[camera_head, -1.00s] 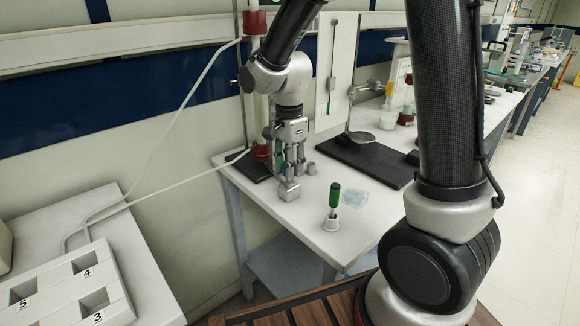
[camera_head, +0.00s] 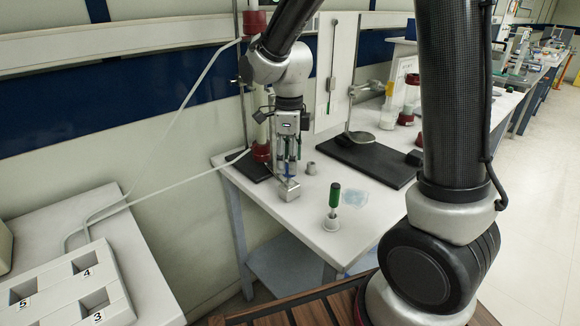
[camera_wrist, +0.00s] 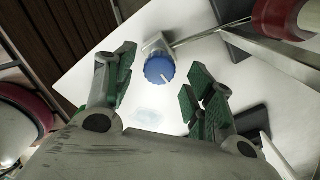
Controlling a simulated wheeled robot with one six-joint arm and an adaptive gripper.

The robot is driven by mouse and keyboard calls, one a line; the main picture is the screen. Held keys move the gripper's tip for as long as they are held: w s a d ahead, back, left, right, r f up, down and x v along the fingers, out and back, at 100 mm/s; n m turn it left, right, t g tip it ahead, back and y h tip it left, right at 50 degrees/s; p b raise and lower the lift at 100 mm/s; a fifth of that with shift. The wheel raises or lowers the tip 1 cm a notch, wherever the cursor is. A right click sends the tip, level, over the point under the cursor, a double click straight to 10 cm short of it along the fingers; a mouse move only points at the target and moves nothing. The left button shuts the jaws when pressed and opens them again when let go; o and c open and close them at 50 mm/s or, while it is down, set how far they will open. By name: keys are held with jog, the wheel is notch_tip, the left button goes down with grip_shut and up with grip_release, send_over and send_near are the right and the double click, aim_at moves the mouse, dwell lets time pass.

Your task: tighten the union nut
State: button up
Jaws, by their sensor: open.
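The union nut appears to be the blue ribbed round cap (camera_wrist: 160,69) with a white mark line, in the wrist view. It sits beside or on a grey metal block (camera_wrist: 156,42); the same block shows on the bench in the head view (camera_head: 288,190). My gripper (camera_wrist: 160,66) is open, with green-padded fingers on either side of the nut. I see a gap between the fingers and the nut. In the head view my gripper (camera_head: 287,160) points down over the block, and its fingers mostly hide the nut.
A glass column with red end caps (camera_head: 261,152) stands close behind my gripper, with white tubing (camera_head: 165,190) running left. A green-handled tool in a white holder (camera_head: 334,200) stands near the front edge. A small grey cylinder (camera_head: 310,168) and a black stand base (camera_head: 368,160) lie right.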

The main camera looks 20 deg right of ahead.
jog(key=shift+r, duration=2.55)
